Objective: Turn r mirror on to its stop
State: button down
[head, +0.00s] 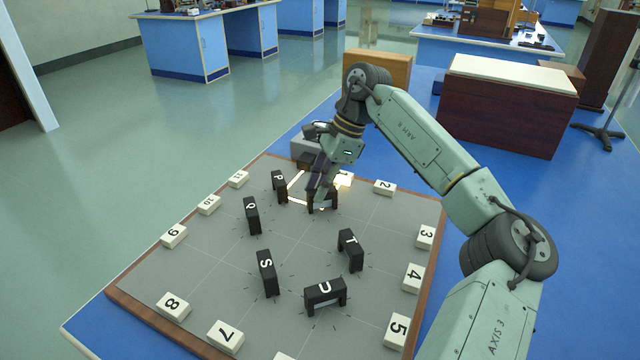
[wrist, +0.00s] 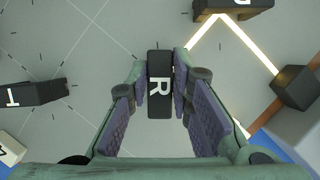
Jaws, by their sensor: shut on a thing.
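The R mirror is a small black block with a white R on top, seen upright in the wrist view (wrist: 159,88) and partly hidden by my gripper in the head view (head: 324,204). My gripper (wrist: 160,78) is shut on it, with one purple-padded finger along each long side. In the head view my gripper (head: 322,190) reaches down to the far part of the grey board (head: 215,275). A bright beam runs to the P mirror (head: 279,184) and from there to the R mirror. The stop cannot be made out.
The Q (head: 252,215), S (head: 267,272), T (head: 350,249) and U (head: 325,294) mirrors stand nearby on the board. White numbered blocks line its edge, including 2 (head: 385,187). A dark block (wrist: 296,88) stands at the wrist view's right.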

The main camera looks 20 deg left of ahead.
jog(key=shift+n, duration=0.5)
jog(key=c, duration=1.4)
grip_release()
jog(key=shift+c, duration=0.2)
jog(key=v, duration=1.2)
jog(key=shift+w, duration=0.2)
jog(key=shift+a, duration=0.15)
